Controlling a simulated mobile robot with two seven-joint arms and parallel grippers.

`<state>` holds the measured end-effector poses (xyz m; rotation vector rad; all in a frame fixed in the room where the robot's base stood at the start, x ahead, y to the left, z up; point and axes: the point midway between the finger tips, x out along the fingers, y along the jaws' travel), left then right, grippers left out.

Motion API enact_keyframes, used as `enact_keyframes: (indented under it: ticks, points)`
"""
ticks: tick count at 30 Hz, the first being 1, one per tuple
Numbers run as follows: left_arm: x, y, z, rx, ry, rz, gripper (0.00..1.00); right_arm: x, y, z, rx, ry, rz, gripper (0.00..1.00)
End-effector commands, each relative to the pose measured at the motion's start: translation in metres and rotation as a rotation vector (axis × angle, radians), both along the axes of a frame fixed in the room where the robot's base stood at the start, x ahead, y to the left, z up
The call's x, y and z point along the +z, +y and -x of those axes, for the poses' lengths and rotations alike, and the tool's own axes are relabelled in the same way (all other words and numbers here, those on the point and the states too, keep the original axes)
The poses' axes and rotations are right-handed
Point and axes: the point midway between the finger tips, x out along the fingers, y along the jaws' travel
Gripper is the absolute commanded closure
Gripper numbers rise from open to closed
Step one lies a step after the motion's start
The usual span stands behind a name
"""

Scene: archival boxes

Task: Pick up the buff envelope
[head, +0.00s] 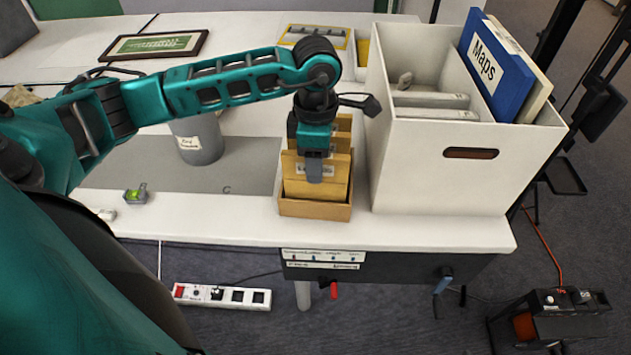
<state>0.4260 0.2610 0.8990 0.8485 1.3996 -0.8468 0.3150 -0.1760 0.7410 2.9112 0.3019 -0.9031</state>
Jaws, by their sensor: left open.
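Several buff envelopes (335,188) stand upright, one behind another, in a small open wooden box (316,210) near the table's front edge. The front ones carry a pale label strip, partly hidden by my gripper. My left gripper (314,172) reaches down from above over the front of the box. It is open, with its grey finger in front of the nearest envelope's face. I cannot tell whether it touches the paper or whether an envelope stands between the fingers. My right gripper is not in view.
A large white box (470,185) with a blue "Maps" binder (495,65) and grey folders stands right of the wooden box. A grey labelled cylinder (198,143) stands left on a grey mat (240,175). A framed picture (155,45) lies at the back left.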

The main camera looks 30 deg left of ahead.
Motion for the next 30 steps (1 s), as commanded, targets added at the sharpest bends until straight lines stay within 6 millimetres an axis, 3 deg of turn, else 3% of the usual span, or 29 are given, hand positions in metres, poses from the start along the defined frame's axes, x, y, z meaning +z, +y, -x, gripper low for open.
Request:
enact_keyframes:
  ticks: [6, 14, 27, 30]
  points:
    - [-0.027, 0.001, -0.001, 0.0, 0.002, 0.0, 0.53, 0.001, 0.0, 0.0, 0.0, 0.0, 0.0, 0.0]
    - [-0.029, 0.001, -0.001, -0.001, 0.0, 0.001, 0.53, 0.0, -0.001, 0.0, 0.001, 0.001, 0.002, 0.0]
    - [-0.029, 0.001, -0.001, 0.0, 0.0, 0.001, 0.95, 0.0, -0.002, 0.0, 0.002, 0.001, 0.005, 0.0]
    - [-0.028, 0.001, -0.001, 0.0, 0.0, 0.001, 1.0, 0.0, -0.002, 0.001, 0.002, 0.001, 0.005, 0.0]
